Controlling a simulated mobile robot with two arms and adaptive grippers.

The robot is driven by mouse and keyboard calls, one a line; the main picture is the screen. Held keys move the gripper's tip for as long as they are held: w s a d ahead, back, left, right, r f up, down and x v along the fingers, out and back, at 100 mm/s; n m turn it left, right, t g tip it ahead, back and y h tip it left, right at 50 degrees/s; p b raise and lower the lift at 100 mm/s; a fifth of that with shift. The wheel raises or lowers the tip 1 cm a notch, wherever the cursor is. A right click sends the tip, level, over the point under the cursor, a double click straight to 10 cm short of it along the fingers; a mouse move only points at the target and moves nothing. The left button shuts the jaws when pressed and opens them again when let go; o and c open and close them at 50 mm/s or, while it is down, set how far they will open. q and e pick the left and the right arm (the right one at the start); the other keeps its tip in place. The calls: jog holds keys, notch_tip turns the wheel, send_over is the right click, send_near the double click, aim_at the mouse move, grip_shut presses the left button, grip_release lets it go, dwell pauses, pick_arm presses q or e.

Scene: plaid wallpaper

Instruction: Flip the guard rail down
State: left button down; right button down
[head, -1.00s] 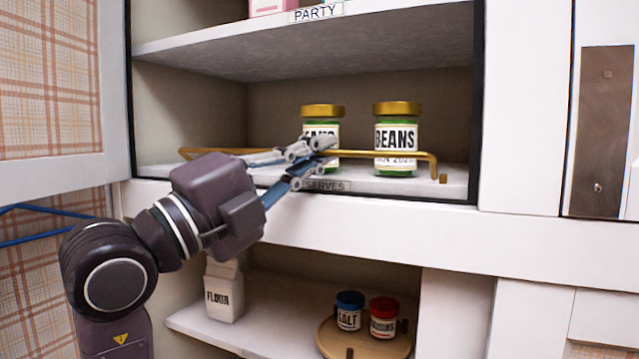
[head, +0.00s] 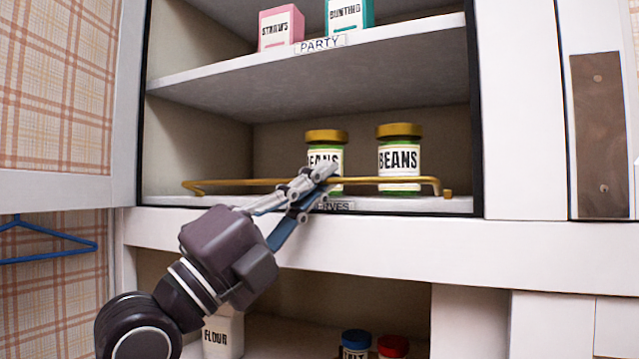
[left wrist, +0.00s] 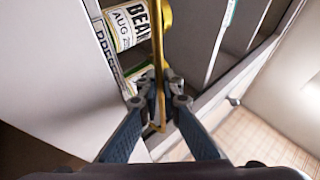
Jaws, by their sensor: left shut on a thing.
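The guard rail (head: 400,180) is a thin golden bar with bent ends, running across the front of the middle cupboard shelf. It stands out in front of two green jars with gold lids and low against them. My left gripper (head: 322,180) is shut on the rail, near its middle, in front of the left jar. The left wrist view also shows my left gripper (left wrist: 160,92) with its fingers close together at the golden bar. The fingers hide part of the rail and of the left jar's label. My right gripper is not in view.
The left beans jar (head: 326,137) and right beans jar (head: 399,160) stand on the shelf behind the rail. A shelf with party boxes (head: 282,30) is above. A flour carton (head: 223,335) stands below. An open cupboard door (head: 60,85) is at the left.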

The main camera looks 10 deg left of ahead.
pick_arm(q)
jog(key=c, duration=2.1)
grip_release()
